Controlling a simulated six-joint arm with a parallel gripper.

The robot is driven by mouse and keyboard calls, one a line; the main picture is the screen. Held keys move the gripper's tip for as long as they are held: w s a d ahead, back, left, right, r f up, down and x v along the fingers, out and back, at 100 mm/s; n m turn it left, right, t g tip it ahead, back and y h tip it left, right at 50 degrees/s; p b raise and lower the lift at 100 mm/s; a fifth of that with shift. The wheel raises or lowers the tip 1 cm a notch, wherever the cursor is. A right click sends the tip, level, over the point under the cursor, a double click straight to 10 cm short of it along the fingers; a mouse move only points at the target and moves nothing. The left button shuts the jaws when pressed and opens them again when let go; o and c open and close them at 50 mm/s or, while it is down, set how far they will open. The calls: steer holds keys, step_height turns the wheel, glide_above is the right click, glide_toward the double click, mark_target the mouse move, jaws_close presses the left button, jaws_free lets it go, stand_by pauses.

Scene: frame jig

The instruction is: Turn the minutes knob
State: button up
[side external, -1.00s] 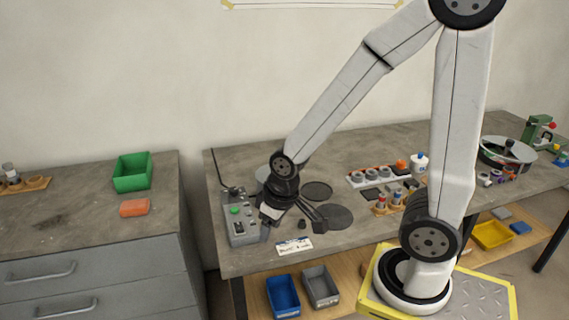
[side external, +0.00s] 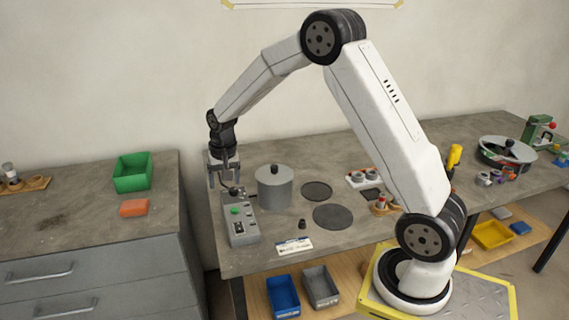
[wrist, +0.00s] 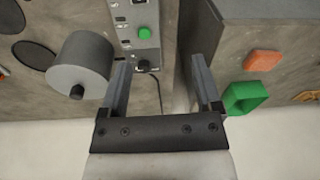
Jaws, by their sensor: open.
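A grey control box (side external: 241,229) stands at the left end of the bench, with a green button (side external: 235,211) on top. In the wrist view the box (wrist: 126,18) shows the green button (wrist: 144,33) and a dark round knob (wrist: 142,65) at its cable end. I cannot read whether this is the minutes knob. My gripper (side external: 224,187) points down over the far end of the box, open and empty. In the wrist view the knob lies between the fingers (wrist: 161,65), nearer the left one; contact cannot be told.
A grey lidded pot (side external: 274,188) stands right of the box. Two dark discs (side external: 333,217) lie flat beyond it. A small dark cylinder (side external: 302,224) and a white card (side external: 295,245) are near the front edge. A green bin (side external: 132,173) and an orange block (side external: 134,208) sit on the left cabinet.

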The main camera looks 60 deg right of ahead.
steer(key=w+d+f+m, duration=0.2)
steer(key=w+d+m, duration=0.1)
steer(key=w+d, duration=0.25)
steer(key=m+g, duration=0.1)
steer(key=m, duration=0.2)
glide_toward(233, 189)
steer(key=shift+s+a+f, duration=0.1)
steer(key=shift+a+f, duration=0.25)
steer(key=shift+f, duration=0.05)
steer(key=shift+d+f+m, duration=0.25)
steer(key=shift+d+m, duration=0.25)
steer(key=shift+f, duration=3.9)
jaws_close()
